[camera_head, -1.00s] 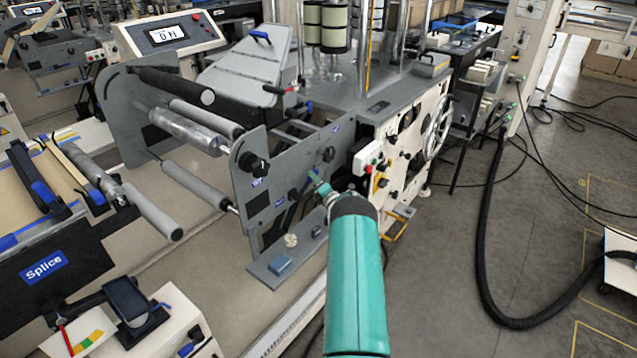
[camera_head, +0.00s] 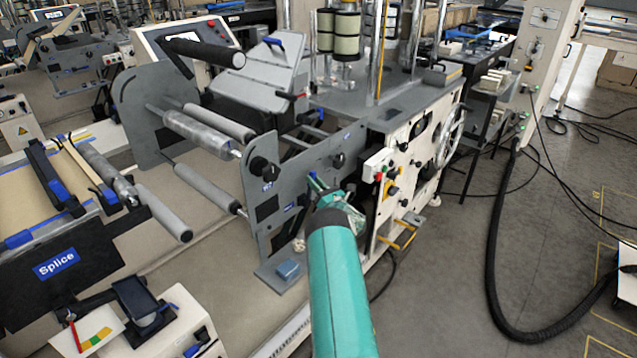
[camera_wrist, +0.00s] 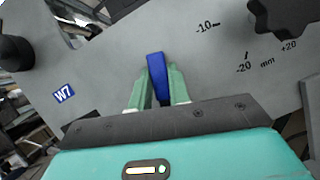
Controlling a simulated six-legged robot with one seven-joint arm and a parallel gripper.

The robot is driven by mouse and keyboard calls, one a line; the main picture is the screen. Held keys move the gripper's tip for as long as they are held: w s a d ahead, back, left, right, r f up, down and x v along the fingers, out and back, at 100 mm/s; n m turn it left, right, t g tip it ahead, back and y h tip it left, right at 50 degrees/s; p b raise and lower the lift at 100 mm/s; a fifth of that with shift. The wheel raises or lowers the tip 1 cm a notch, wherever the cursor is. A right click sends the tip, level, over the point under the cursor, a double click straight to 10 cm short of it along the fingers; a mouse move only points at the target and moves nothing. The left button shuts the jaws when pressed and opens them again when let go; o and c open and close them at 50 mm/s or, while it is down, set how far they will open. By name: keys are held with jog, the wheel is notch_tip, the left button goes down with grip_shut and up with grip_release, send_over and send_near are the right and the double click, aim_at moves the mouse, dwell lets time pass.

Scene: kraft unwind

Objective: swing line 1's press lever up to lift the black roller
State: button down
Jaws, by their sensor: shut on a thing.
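The press lever shows as a blue handle (camera_wrist: 156,70) in the wrist view, standing between the two green fingers of my gripper (camera_wrist: 157,88). The fingers are closed on its sides. In the head view my gripper (camera_head: 322,190) is at the lever on the grey side plate (camera_head: 345,150), and my teal arm hides part of that area. The black roller (camera_head: 203,50) is raised at the upper left, with a clear gap above the grey roller (camera_head: 218,122) and the silver roller (camera_head: 195,130).
Black knobs (camera_head: 263,167) stick out from the side plate; a W7 label (camera_wrist: 64,93) is near the lever. A cream control panel (camera_head: 405,165) stands right of my gripper. The floor at right is open, with a black hose (camera_head: 495,230).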

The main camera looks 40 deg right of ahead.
jog(key=shift+a+r+n+y, duration=0.1)
jog(key=shift+a+n+y, duration=0.3)
jog(key=shift+n, duration=0.35)
jog(key=shift+a+n+y, duration=0.4)
jog(key=shift+n, duration=0.35)
jog(key=shift+a, duration=0.1)
jog(key=c, duration=1.3)
grip_release()
jog(key=shift+s+r, duration=0.1)
jog(key=v, duration=1.3)
jog(key=shift+s+f, duration=0.25)
jog(key=shift+s, duration=0.1)
